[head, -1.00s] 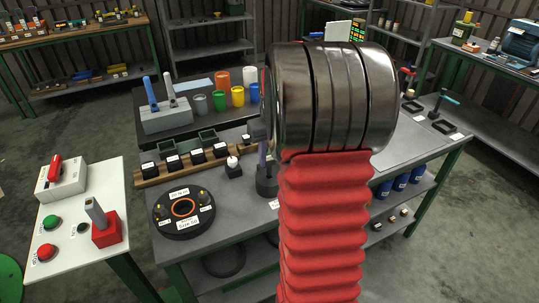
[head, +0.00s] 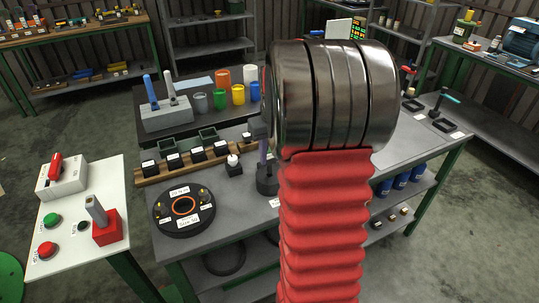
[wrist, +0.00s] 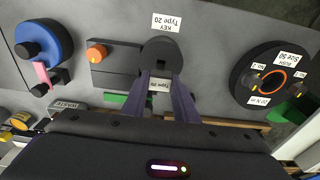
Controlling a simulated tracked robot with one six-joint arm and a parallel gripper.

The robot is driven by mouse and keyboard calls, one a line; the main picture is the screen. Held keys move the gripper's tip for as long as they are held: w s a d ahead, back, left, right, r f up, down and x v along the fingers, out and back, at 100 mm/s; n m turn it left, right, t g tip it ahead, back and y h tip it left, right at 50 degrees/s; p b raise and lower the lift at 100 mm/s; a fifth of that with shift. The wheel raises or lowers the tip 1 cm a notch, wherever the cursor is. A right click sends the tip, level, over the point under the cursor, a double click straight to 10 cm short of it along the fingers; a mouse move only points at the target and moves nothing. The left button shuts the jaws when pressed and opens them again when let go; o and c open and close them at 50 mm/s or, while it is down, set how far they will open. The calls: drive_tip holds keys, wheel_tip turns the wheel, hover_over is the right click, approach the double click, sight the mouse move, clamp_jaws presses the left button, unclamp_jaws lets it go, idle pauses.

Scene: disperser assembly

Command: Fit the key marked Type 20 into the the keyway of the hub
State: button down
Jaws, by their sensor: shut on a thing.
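The hub (wrist: 161,53) is a dark round part on the grey bench, beside a label reading KEY Type 20 (wrist: 166,23) in the wrist view. In the head view the hub (head: 266,182) shows only in part, because my arm covers its right side. My gripper (wrist: 161,78) has purple fingers and is shut on a small key with a white Type 20 tag (wrist: 158,85). The fingertips and key are at the hub's near side in the wrist view. I cannot tell whether the key touches the keyway; that spot is mostly hidden.
A black disc fixture (head: 184,209) with an orange ring and a Size 50 label stands left of the hub in the head view. A wooden rack (head: 196,161) with several black blocks lies behind. A blue ring part (wrist: 43,46) is at the wrist view's left.

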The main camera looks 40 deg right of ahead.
sight(270, 173)
drive_tip(key=shift+f, duration=0.65)
idle(0.8)
drive_tip(key=shift+f, duration=2.15)
idle(0.3)
drive_tip(key=c, duration=1.3)
unclamp_jaws()
drive_tip(key=shift+c, duration=0.2)
drive_tip(key=shift+a, duration=0.1)
wheel_tip(270, 173, up, 14)
drive_tip(key=s, duration=0.1)
drive_tip(key=shift+s+a+f, duration=0.15)
drive_tip(key=shift+s+a, duration=0.05)
drive_tip(key=shift+s, duration=0.05)
